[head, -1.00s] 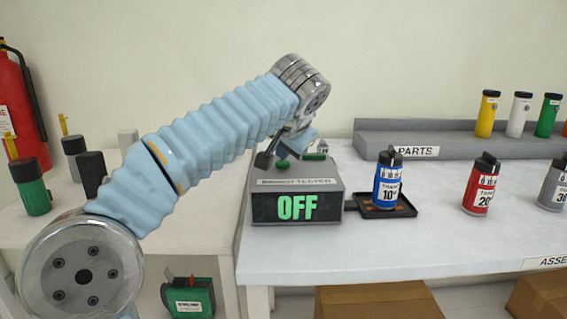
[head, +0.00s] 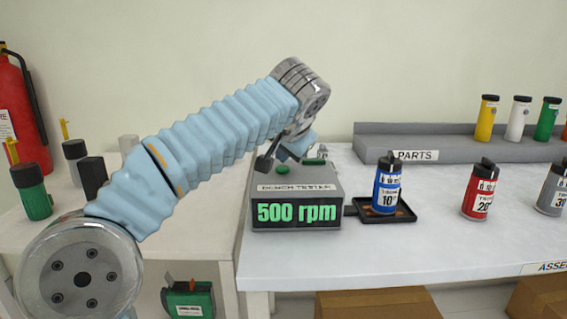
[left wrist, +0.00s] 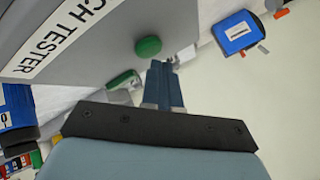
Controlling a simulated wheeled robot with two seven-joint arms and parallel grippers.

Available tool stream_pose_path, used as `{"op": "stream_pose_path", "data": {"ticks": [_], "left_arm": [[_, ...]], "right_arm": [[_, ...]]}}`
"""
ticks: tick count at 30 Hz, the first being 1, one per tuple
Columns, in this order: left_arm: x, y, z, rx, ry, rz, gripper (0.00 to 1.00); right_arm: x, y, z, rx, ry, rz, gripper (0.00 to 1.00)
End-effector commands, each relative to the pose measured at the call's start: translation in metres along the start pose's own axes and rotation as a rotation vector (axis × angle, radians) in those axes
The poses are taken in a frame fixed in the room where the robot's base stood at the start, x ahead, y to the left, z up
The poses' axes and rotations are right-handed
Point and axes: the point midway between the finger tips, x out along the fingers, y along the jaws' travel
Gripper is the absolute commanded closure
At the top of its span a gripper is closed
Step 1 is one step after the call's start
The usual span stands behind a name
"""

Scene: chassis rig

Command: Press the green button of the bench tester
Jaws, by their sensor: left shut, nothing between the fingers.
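The bench tester (head: 318,190) is a grey box at the left end of the white bench. Its display (head: 296,212) reads "500 rpm" in green. The round green button (head: 283,170) is on its top, and it also shows in the left wrist view (left wrist: 148,47). My left gripper (head: 263,164) is over the tester's top, close to the button; in the left wrist view its shut, empty fingertips (left wrist: 160,64) are just beside the button. I cannot tell whether they touch it. My right gripper is not in view.
A blue canister (head: 387,187) stands on a black tray (head: 404,212) right beside the tester. A red canister (head: 479,192) stands further right. The grey parts shelf (head: 445,152) is behind.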

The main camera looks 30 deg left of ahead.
Motion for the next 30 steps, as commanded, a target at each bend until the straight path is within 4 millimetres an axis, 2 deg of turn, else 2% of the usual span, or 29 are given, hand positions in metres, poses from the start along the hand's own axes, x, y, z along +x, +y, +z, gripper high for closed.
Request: {"op": "stream_pose_path", "data": {"ticks": [10,17,19,25,30], "left_arm": [[-0.003,-0.002,-0.002,0.000,0.000,0.000,1.00],[-0.021,-0.015,-0.015,0.001,0.000,0.001,1.00],[-0.023,-0.016,-0.018,-0.002,0.002,0.001,1.00],[-0.038,-0.027,-0.029,0.000,0.002,0.001,1.00],[-0.043,-0.032,-0.032,0.000,0.000,0.000,1.00]], "right_arm": [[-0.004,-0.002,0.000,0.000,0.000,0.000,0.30],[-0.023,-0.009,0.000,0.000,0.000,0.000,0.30],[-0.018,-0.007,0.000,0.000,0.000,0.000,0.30],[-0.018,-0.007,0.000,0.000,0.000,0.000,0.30],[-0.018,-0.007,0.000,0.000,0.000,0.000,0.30]]}}
